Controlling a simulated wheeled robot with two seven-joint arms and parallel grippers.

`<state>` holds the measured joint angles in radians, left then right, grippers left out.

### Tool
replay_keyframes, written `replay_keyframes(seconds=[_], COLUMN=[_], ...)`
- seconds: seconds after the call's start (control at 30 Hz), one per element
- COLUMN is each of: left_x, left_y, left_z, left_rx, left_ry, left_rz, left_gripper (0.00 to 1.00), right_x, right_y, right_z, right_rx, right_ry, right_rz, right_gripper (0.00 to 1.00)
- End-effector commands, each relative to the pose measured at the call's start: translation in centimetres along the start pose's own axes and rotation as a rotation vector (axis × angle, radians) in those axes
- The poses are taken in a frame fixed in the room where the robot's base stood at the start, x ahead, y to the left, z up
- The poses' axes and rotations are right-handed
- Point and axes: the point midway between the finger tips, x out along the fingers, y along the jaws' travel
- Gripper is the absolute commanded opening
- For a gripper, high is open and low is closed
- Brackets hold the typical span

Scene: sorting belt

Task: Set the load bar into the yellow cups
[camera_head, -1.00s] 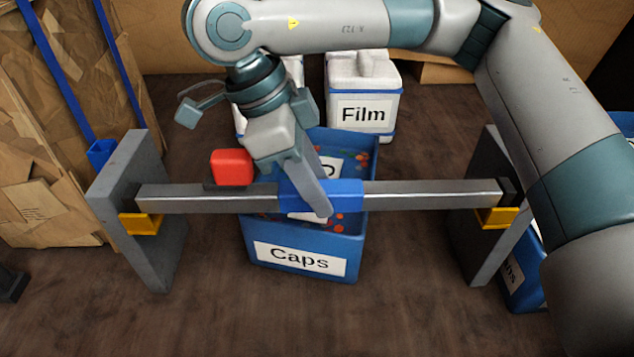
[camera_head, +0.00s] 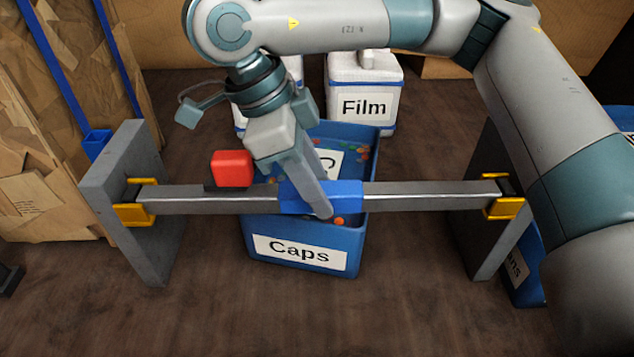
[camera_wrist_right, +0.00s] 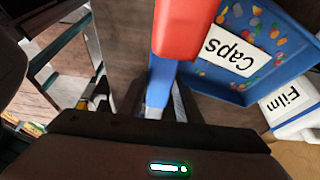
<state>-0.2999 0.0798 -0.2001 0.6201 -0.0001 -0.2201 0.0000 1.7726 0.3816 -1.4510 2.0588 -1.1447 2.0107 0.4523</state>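The load bar (camera_head: 420,197) is a long grey bar with a blue sleeve (camera_head: 345,196) at its middle and a red block (camera_head: 232,167) on it left of centre. It looks about level. Its ends lie between the front and back walls of the left yellow cup (camera_head: 133,213) and the right yellow cup (camera_head: 503,208). I cannot tell whether it touches the cup bottoms. My right gripper (camera_head: 318,205) is shut on the blue sleeve from above. In the right wrist view the red block (camera_wrist_right: 185,28) shows beside the sleeve (camera_wrist_right: 160,82). My left gripper is not seen.
Grey upright plates (camera_head: 125,200) carry the cups. A blue Caps bin (camera_head: 350,238) stands behind and below the bar, and a white Film bin (camera_head: 365,75) farther back. Cardboard (camera_head: 35,170) is at the left. My right forearm passes close to the right plate. The front floor is clear.

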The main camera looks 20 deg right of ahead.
Motion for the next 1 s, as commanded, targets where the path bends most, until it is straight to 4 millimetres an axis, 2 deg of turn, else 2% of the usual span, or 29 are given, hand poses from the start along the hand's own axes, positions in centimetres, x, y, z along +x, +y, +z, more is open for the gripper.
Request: replay_keyframes(seconds=[0.03, 0.07, 0.37, 0.57, 0.87, 1.0], left_x=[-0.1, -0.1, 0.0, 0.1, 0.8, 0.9], left_y=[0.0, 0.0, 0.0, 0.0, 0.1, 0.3], left_z=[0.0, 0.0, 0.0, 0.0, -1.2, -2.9], left_rx=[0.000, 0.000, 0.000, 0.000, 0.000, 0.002], left_ry=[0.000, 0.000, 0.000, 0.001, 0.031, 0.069], left_rz=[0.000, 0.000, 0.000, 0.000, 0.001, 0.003], left_gripper=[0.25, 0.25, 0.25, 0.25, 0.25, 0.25], right_x=[-0.1, -0.1, 0.0, -0.6, -3.8, -6.0], right_y=[0.0, 0.0, 0.0, -0.1, -0.1, 0.0], right_z=[-0.1, -0.1, 0.0, 0.1, 0.1, 0.1], right_rx=[0.001, 0.001, 0.000, 0.002, 0.003, 0.003], right_ry=[-0.001, -0.001, 0.000, -0.001, -0.001, -0.002], right_rz=[-0.001, -0.001, 0.001, -0.001, -0.003, -0.005], right_gripper=[0.44, 0.51, 0.51, 0.51, 0.51, 0.51])
